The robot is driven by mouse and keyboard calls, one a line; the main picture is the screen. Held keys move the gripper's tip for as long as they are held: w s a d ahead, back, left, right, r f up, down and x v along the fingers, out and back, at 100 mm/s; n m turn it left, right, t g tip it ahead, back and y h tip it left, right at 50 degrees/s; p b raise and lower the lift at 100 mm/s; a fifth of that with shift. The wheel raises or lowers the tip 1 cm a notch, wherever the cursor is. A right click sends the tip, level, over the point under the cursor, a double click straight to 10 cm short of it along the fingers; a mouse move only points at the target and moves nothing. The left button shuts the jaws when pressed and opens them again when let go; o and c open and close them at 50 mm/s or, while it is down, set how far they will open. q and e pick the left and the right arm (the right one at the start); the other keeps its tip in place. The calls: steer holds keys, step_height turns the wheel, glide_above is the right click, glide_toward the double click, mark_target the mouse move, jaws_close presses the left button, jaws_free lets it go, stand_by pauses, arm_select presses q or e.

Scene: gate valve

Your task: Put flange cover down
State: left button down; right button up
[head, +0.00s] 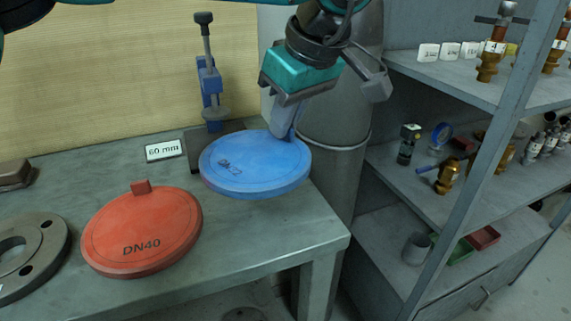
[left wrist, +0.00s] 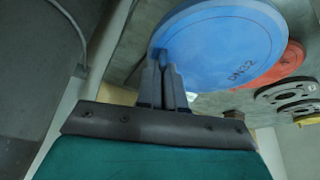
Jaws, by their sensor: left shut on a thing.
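The blue flange cover (head: 252,165) is a flat round disc with dark lettering, at the back right of the grey table in the head view. My left gripper (head: 284,134) comes down from above and is shut on its raised tab near the far right edge. In the left wrist view the blue cover (left wrist: 225,50) fills the upper middle, with the fingers (left wrist: 165,85) closed together at its rim; its lettering reads DN32. Whether the cover touches the table is hard to tell. My right gripper is not in view.
A red DN40 cover (head: 142,235) lies left of the blue one, and a grey flange (head: 30,255) lies farther left. A blue clamp (head: 209,90) and a 60 mm label (head: 164,150) stand behind. The table's (head: 285,228) front right is clear. Shelves (head: 440,190) stand right.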

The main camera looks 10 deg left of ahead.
mark_target(292, 143)
arm_select(q)
steer(key=shift+f+b, duration=0.55)
steer(key=shift+f, duration=2.75)
steer(key=shift+f, duration=0.2)
steer(key=c, duration=1.3)
jaws_free()
steer(key=shift+o, duration=0.2)
steer(key=shift+d+r, duration=0.15)
steer(key=shift+r, duration=0.45)
steer(key=p+v, duration=0.2)
steer(key=v, duration=0.9)
steer(key=shift+s+d, duration=0.1)
steer(key=shift+s, duration=0.05)
